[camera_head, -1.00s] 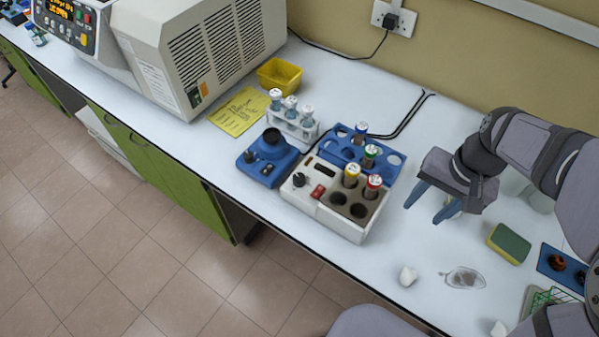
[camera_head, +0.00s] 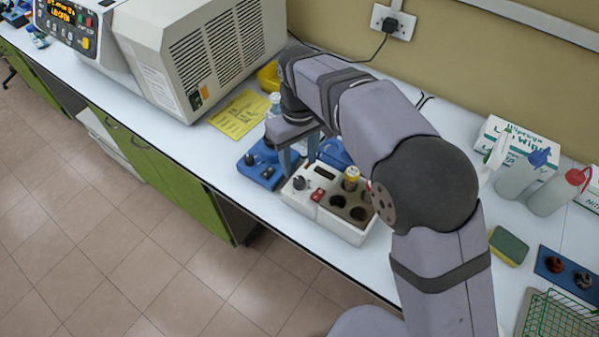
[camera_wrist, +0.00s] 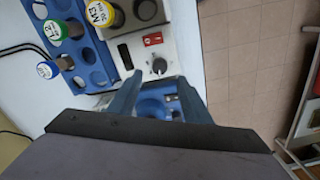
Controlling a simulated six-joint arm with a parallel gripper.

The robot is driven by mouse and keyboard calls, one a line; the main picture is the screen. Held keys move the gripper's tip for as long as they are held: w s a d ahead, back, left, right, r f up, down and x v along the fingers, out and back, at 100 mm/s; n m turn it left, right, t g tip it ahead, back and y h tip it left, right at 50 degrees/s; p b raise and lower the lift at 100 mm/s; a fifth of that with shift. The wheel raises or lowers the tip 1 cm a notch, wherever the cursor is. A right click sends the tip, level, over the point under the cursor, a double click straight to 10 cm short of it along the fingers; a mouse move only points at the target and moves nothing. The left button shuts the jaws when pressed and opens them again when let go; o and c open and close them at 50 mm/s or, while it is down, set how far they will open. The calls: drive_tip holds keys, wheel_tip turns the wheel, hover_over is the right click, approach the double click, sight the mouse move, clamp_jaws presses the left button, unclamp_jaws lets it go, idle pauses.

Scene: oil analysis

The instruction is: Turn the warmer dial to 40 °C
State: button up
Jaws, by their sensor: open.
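The warmer (camera_head: 323,222) is a white block with a dark top with round wells, a small dark display and a red switch (camera_head: 317,195). Its dark dial (camera_head: 299,184) is at the left end of its top. In the wrist view the dial (camera_wrist: 159,66) lies ahead of and between my fingertips, with a pale pointer mark; its setting is too small to read. My gripper (camera_head: 298,168) is open and empty, pointing down above the dial end of the warmer. In the wrist view the gripper's fingers (camera_wrist: 161,88) stand apart, not visibly touching the dial.
A blue device (camera_head: 262,172) stands close left of the warmer. A blue rack (camera_wrist: 88,68) with capped tubes is beside it, and a yellow-capped tube (camera_head: 351,174) stands in the warmer. A beige machine (camera_head: 200,50) is at the back left. My arm covers the bench's middle.

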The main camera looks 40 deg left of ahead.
sight(299, 180)
drive_tip(key=shift+f+p, duration=1.15)
drive_tip(key=shift+f, duration=2.55)
drive_tip(key=shift+c, duration=0.5)
drive_tip(key=c, duration=0.9)
